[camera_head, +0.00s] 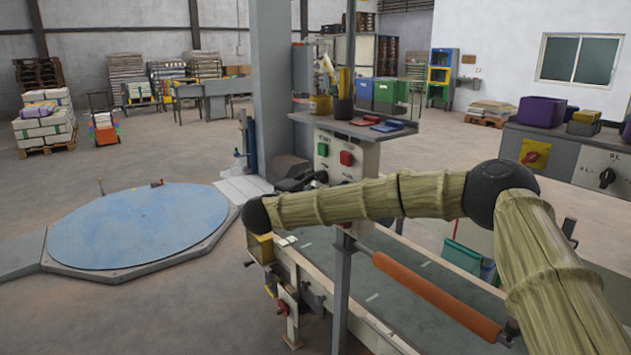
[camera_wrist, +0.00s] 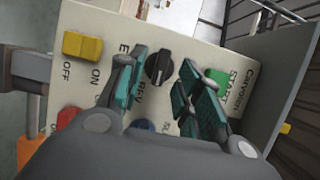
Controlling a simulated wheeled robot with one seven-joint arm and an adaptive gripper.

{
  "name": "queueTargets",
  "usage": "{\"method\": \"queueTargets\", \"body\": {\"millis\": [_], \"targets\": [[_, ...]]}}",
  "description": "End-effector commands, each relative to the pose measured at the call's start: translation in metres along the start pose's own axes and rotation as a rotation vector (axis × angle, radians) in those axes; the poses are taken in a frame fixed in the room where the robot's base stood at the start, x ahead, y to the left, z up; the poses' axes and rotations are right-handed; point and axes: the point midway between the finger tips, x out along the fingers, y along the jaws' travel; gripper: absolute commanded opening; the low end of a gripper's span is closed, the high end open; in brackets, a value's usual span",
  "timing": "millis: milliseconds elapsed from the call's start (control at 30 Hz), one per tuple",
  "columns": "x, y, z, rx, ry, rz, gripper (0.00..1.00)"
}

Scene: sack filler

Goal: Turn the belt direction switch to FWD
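The control panel (camera_wrist: 205,55) fills most of the wrist view and appears tilted there. A round black selector knob (camera_wrist: 160,68) sits on it, with a REV label beside it and another label partly covered by a finger. Which label the knob points at is not clear. My gripper (camera_wrist: 163,70) is open, with its teal-padded fingers on either side of the knob in the picture. Contact with the knob cannot be told. In the head view the panel (camera_head: 356,170) stands behind my arm, which hides its lower part.
The panel also carries a yellow ON/OFF switch (camera_wrist: 82,46), a green START button (camera_wrist: 218,76), a red button (camera_wrist: 69,117) and a partly hidden blue button (camera_wrist: 143,126). A conveyor belt (camera_head: 393,290) with an orange roller (camera_head: 435,295) lies below my arm. A blue turntable (camera_head: 140,225) is at left.

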Motion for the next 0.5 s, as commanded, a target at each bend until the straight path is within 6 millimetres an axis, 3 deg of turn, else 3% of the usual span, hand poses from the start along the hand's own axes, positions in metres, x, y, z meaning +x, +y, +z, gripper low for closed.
{"method": "queueTargets", "body": {"millis": [200,500], "targets": [[0.016,-0.001,0.0,0.001,0.0,-0.001,0.35],[0.019,-0.001,0.0,0.001,0.0,-0.001,0.35]]}}
